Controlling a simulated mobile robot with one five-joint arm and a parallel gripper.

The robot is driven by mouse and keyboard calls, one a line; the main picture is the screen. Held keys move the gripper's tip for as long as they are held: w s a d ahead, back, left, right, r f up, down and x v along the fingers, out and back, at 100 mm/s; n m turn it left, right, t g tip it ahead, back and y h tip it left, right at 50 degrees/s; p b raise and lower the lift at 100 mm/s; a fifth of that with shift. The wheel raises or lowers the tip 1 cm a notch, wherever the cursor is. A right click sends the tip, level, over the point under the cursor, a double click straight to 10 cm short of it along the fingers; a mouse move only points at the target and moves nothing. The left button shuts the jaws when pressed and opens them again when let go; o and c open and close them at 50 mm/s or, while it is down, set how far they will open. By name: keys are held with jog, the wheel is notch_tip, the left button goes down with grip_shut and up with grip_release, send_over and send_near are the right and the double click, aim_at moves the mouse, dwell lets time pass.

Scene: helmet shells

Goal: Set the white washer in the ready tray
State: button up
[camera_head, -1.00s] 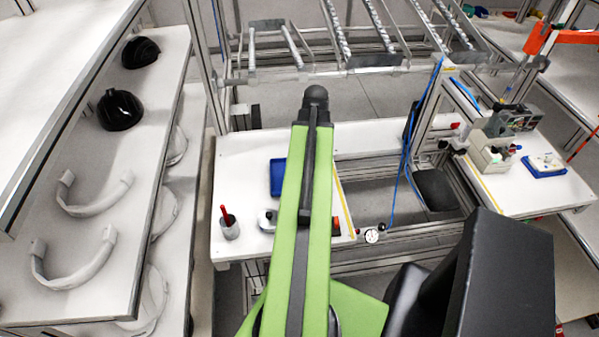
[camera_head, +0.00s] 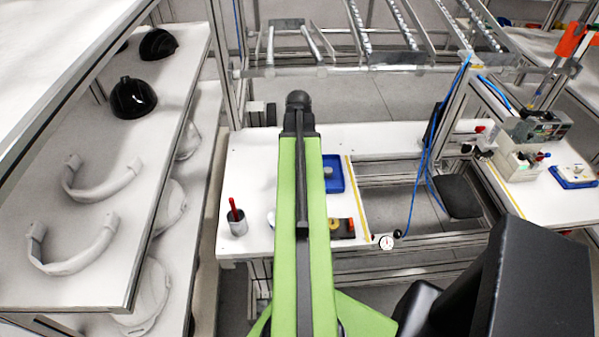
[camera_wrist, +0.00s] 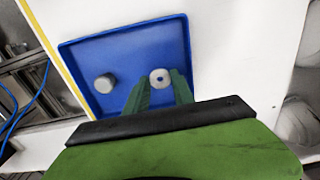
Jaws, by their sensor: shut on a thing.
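The white washer (camera_wrist: 155,73), a small ring with a dark hole, shows in the wrist view between the tips of my gripper's green fingers (camera_wrist: 163,84). My gripper is shut on it. Both are over the blue tray (camera_wrist: 97,48); I cannot tell whether the washer touches the tray floor. A grey round piece (camera_wrist: 105,83) sits in the tray, to the left of the washer and apart from it. In the head view the blue tray (camera_head: 334,186) shows just right of my green arm, which hides part of it, the gripper and the washer.
A grey cup with a red item (camera_head: 237,222) stands at the bench's front left. A dark block with a yellow piece (camera_head: 341,228) and a dial gauge (camera_head: 386,242) are near the front edge. A rack (camera_head: 380,45) hangs behind. A second blue tray (camera_head: 572,176) lies far right.

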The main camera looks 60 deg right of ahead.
notch_tip(320, 180, down, 4)
jog(key=b, duration=0.3)
jog(key=shift+f, duration=0.1)
jog(key=shift+r, duration=0.25)
jog(key=shift+f, duration=0.2)
jog(key=o, duration=0.9)
jog(key=shift+r, duration=0.15)
notch_tip(320, 180, up, 12)
jog(key=p, duration=1.2)
